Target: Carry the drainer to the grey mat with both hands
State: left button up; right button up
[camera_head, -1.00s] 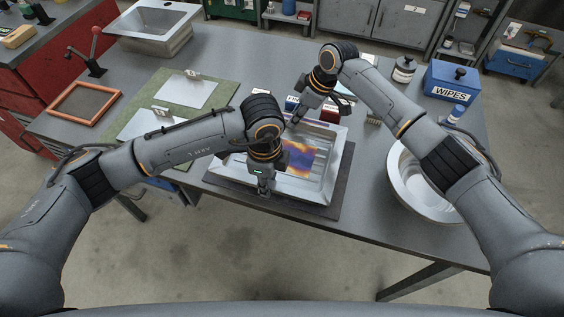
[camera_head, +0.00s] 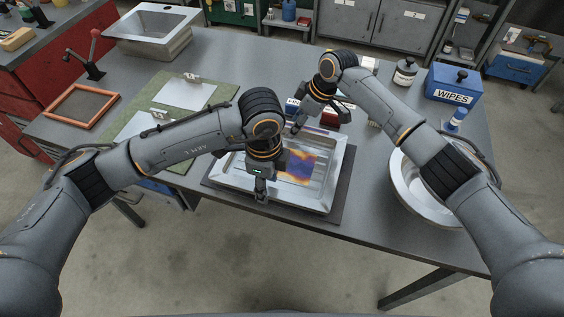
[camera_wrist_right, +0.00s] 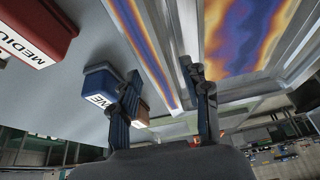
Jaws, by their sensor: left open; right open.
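The shiny metal drainer (camera_head: 328,182) lies on the dark grey mat (camera_head: 341,201), with mat showing along its near and right sides. Its floor shows an orange and purple patch. My left gripper (camera_head: 260,192) is open, pointing down at the drainer's near rim, left of its middle. My right gripper (camera_head: 298,127) is open at the far rim, its tips partly hidden in the head view. In the right wrist view the drainer (camera_wrist_right: 245,40) fills the upper right, and its rim runs between the spread fingers of the right gripper (camera_wrist_right: 167,95). Contact is unclear.
Labelled bins, one blue (camera_wrist_right: 100,88) and one red (camera_wrist_right: 38,32), stand close behind the drainer. A round metal bowl (camera_head: 405,185) is to the right and a green mat with plates (camera_head: 190,92) to the left. A blue wipes box (camera_head: 452,82) stands at the back right.

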jog(key=shift+d+r, duration=0.1)
jog(key=shift+r, duration=0.1)
pick_arm(q)
notch_tip(320, 180, up, 9)
pick_arm(e)
jog(key=v, duration=1.1)
jog(key=shift+r, duration=0.25)
jog(key=shift+d, duration=0.15)
